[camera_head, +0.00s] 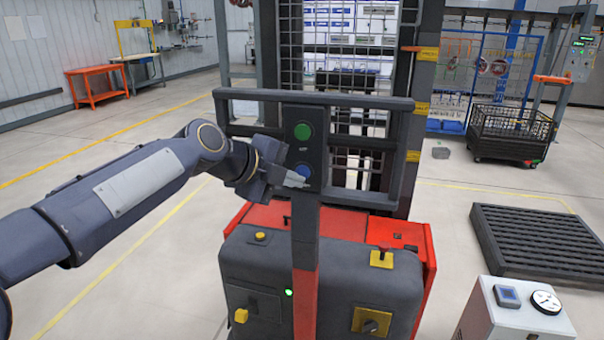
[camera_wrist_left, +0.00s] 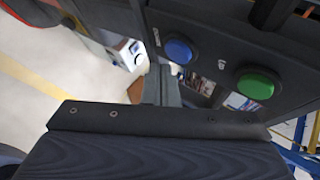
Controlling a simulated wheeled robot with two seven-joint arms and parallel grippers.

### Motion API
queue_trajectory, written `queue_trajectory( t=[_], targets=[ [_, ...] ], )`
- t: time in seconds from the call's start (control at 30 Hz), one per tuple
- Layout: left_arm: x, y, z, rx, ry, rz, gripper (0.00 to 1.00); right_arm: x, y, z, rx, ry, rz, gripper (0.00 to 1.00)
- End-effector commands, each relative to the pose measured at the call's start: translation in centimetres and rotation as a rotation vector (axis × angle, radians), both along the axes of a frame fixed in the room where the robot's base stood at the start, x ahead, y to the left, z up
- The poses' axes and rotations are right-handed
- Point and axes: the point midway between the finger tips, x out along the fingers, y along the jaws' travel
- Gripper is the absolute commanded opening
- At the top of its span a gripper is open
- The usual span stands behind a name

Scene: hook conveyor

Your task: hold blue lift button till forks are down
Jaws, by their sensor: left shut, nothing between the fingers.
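The blue lift button (camera_head: 302,171) sits low on the dark control panel of the red and grey lift truck, with a green button (camera_head: 303,131) above it. My left gripper (camera_head: 303,179) is shut and empty, its tip close beside the blue button. I cannot tell whether it touches. In the left wrist view the blue button (camera_wrist_left: 178,50) and the green button (camera_wrist_left: 257,83) both show on the panel, and the dark gripper body fills the lower part. My right gripper is in neither view. The forks are hidden behind the truck.
A dark crossbar (camera_head: 350,99) and mesh guard stand behind the panel. A black pallet (camera_head: 540,240) lies on the floor at right, near a white box with a gauge (camera_head: 515,312). A black mesh cart (camera_head: 510,134) stands farther back. The floor at left is mostly clear.

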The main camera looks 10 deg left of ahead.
Motion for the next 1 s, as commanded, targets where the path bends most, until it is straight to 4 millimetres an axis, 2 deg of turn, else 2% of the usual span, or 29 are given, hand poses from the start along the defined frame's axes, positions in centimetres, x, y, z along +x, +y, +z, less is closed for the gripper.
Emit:
queue_trajectory(
  t=[0.67,1.0],
  targets=[
    [0.01,0.0,-0.01,0.0,0.0,0.0,0.0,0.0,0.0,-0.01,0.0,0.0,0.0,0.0],
    [0.87,-0.02,-0.08,0.001,0.001,0.0,0.0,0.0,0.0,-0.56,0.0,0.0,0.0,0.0]
  ],
)
